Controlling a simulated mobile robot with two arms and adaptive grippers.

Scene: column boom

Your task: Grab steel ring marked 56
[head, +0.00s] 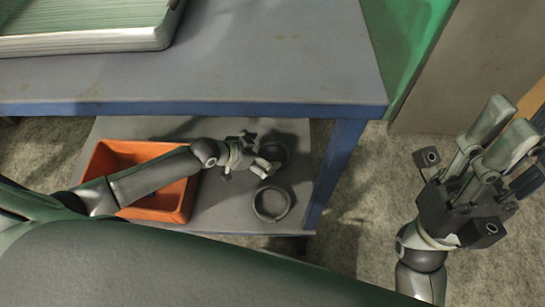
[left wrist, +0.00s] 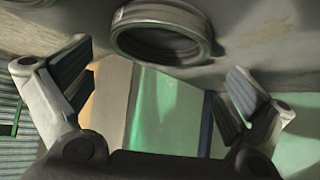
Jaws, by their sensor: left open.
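Two grey steel rings lie on the lower shelf in the head view. The nearer ring (head: 259,212) lies flat and clear of my gripper. The farther, darker ring (head: 279,153) is partly hidden by my left gripper (head: 257,153), which is right beside it. No number is readable on either ring. In the left wrist view, a ring (left wrist: 163,14) shows at the top middle, beyond and between the two spread fingers of my left gripper (left wrist: 160,85). The gripper is open and empty. My right gripper (head: 492,150) is at the right, away from the rings; its finger opening is unclear.
An orange bin (head: 118,152) stands on the lower shelf (head: 230,212) under my left arm. The blue-edged tabletop (head: 270,55) overhangs the shelf, and a table leg (head: 335,170) stands right of the rings. A tray (head: 85,40) is on the table.

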